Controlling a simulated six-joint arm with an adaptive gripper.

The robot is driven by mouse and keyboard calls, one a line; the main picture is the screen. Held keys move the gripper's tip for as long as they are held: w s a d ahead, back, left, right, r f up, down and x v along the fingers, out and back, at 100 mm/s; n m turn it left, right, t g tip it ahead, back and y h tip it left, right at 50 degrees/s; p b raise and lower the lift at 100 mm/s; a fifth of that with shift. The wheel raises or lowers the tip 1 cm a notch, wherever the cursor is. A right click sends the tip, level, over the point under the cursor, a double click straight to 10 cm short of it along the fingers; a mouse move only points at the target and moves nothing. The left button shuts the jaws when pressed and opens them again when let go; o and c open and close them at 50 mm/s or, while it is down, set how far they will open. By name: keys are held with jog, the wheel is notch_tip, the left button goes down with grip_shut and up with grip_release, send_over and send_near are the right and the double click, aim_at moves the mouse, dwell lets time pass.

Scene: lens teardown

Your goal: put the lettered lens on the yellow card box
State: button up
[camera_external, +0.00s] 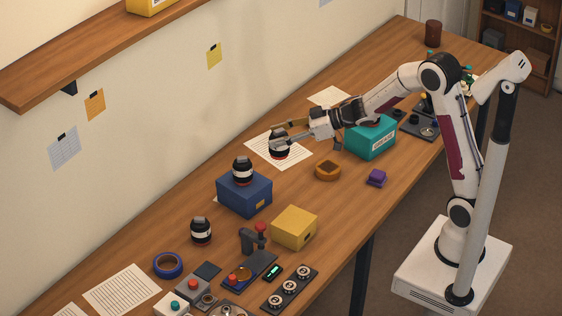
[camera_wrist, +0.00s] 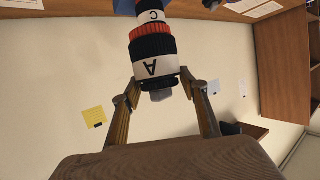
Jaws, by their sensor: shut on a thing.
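My gripper (camera_external: 290,141) is shut on a black lens (camera_external: 279,144) with a white band and holds it over a paper sheet. In the wrist view my gripper (camera_wrist: 158,84) has a fingertip on each side of this lens (camera_wrist: 153,68), whose white band shows an upside-down A. Behind it, a white band with a C and an orange-red ring show; where one lens ends is hard to tell. A lens (camera_external: 242,171) stands on the blue box (camera_external: 244,198). Another lens (camera_external: 201,231) stands on the table. The yellow box (camera_external: 294,227) has a bare top.
A stand (camera_external: 252,240) with a red knob is close to the yellow box's left. A brown ring (camera_external: 328,171), a purple block (camera_external: 376,177) and a teal box (camera_external: 370,138) lie to the right. Small parts and trays crowd the near end. The wall runs along the table's back.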

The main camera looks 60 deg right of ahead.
jog(key=s+a+f+n+g+y, duration=0.2)
jog(key=s+a+n+g+y, duration=0.1)
jog(key=s+a, duration=0.6)
jog(key=s+n+y, duration=0.1)
jog(key=s, duration=0.2)
jog(key=shift+s+a+f+n+g, duration=0.15)
jog(key=shift+a+f+n+g, duration=0.15)
jog(key=shift+a, duration=0.05)
jog(key=shift+f, duration=0.1)
send_over(295, 220)
jog(key=shift+f, duration=2.85)
jog(key=shift+f, duration=2.1)
jog(key=shift+f, duration=0.15)
jog(key=shift+f, duration=0.45)
